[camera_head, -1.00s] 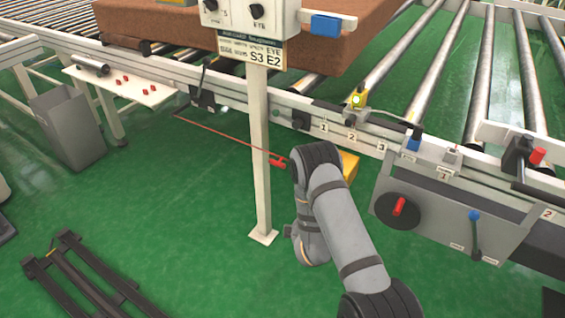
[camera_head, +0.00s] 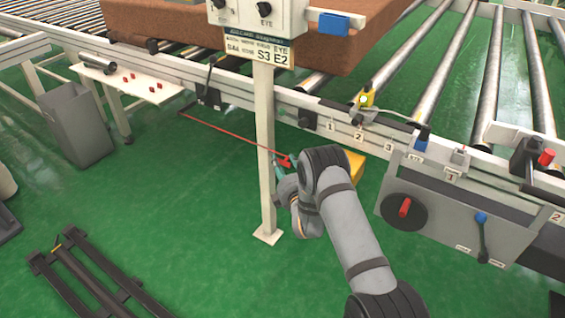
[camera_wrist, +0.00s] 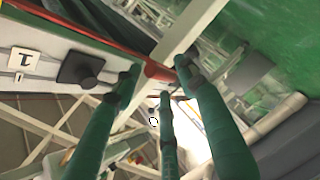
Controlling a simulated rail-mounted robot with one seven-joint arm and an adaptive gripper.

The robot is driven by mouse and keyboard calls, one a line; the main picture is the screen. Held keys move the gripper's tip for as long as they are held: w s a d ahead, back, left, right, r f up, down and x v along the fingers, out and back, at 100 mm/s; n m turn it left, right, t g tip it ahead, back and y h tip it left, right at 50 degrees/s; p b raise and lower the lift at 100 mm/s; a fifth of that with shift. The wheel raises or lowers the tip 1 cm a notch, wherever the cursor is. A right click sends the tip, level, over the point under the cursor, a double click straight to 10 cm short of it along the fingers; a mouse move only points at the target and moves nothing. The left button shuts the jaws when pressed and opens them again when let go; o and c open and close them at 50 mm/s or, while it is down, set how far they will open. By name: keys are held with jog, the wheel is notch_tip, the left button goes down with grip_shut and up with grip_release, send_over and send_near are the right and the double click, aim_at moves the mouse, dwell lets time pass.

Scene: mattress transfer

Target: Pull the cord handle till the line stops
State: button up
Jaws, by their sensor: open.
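The red cord handle (camera_head: 284,163) hangs at the right end of a thin red line (camera_head: 225,132), which runs left to the conveyor's side rail. My gripper (camera_head: 287,167) is open, with its teal fingers close around or beside the handle, just right of the sign post. In the wrist view, a red bar, probably the handle (camera_wrist: 155,72), lies between the tips of my gripper (camera_wrist: 158,78). I cannot tell whether the fingers touch it. My arm partly hides the area right of the handle.
A white post (camera_head: 265,150) with a control box stands right beside my gripper. The roller conveyor rail (camera_head: 340,118) runs behind, carrying a brown mattress (camera_head: 180,22). A grey panel (camera_head: 440,215) with knobs is at right. A dark frame (camera_head: 90,275) lies on the green floor.

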jog(key=shift+x, duration=1.15)
jog(key=shift+c, duration=0.8)
jog(key=shift+s, duration=0.1)
grip_shut()
